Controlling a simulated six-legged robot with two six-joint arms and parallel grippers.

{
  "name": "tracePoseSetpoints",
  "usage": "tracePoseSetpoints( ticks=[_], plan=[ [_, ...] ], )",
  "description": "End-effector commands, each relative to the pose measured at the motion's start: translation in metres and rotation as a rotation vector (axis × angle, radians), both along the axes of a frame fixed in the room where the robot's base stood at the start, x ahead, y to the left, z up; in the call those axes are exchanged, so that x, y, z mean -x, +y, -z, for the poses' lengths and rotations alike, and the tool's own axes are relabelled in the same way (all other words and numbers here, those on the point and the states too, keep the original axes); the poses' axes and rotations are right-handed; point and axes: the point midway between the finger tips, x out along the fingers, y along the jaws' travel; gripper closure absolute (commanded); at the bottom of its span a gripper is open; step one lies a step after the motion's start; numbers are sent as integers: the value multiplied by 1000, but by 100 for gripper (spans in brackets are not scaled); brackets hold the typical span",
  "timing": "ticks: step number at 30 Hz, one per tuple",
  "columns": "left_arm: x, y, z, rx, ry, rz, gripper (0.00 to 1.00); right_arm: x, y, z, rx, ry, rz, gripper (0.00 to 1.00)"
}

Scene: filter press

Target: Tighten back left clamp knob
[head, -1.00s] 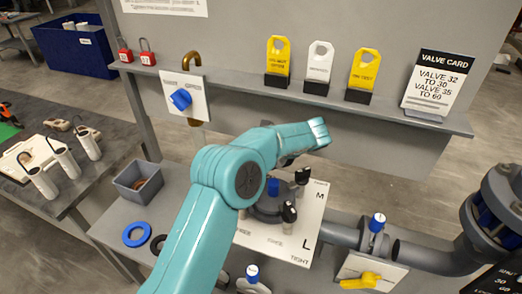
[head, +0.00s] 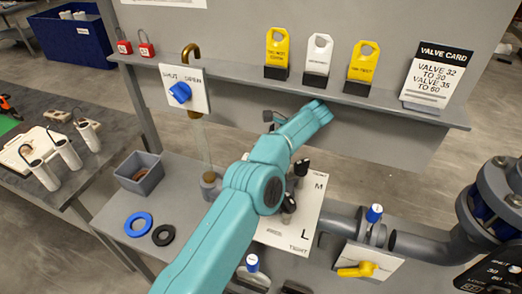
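The filter press stands on the grey bench behind my teal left arm, with a white marked plate (head: 310,215) beside it. Two black clamp knobs show on its right side, a rear one (head: 302,167) and a front one (head: 289,204). The back left clamp knob and most of the press lid are hidden behind my arm. My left arm reaches up across the press from the lower left. A small dark part (head: 273,117) shows at the left of its far end; the fingertips cannot be made out. My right gripper is not in view.
A grey bin (head: 139,175), a blue ring (head: 138,225) and a black ring (head: 163,235) lie left of the press. Pipework with a yellow lever (head: 357,269) stands right. A tag shelf runs above.

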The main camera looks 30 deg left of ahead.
Motion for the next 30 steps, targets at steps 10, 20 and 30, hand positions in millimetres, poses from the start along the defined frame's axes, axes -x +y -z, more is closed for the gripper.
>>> tracePoseSetpoints(
  ticks=[10, 20, 30],
  plan=[
    [1, 3, -1, -5, 1, -6, 82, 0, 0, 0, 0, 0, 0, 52],
    [0, 1, 0, -2, 1, -3, 26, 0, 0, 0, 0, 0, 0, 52],
    [0, 1, 0, -1, 3, 9, 26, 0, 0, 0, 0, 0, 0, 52]
  ],
)
